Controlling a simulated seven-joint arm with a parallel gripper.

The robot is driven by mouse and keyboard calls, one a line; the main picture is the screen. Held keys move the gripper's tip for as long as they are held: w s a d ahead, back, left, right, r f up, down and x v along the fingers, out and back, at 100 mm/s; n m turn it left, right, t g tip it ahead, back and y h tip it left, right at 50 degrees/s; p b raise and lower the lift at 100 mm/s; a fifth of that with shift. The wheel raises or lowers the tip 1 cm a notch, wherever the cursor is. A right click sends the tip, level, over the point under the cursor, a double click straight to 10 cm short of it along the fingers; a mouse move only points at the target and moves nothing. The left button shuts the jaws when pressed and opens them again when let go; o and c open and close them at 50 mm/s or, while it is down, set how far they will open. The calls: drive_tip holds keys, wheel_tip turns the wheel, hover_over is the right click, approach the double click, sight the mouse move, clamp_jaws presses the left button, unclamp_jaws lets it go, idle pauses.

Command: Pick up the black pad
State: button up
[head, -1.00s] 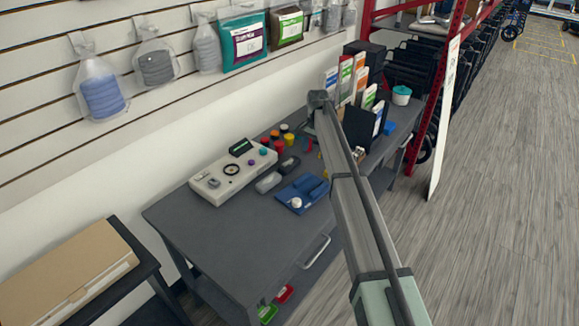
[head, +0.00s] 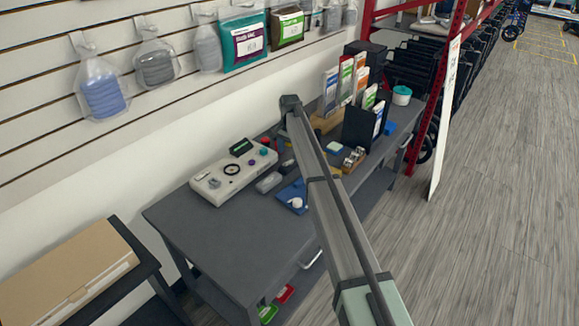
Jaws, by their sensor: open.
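On the grey table, a small dark item (head: 287,167) lies between the white control box and my arm; it may be the black pad, but it is too small to tell. My arm reaches over the table from the lower right, and its dark far joint (head: 290,103) is above the table's back edge. My gripper does not show; it is hidden beyond or behind the arm. A bagged dark grey item (head: 153,66) also hangs on the wall.
The grey table (head: 225,240) has bare room at its near left. On it are a white control box (head: 232,172), a blue tray (head: 290,196) partly behind my arm, a small tray of metal parts (head: 354,158) and card holders (head: 360,128). A red rack post (head: 440,85) stands right.

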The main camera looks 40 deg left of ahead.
sight(289, 162)
drive_tip(key=shift+w+f, duration=0.1)
drive_tip(key=shift+f, duration=2.75)
drive_tip(key=c, duration=1.2)
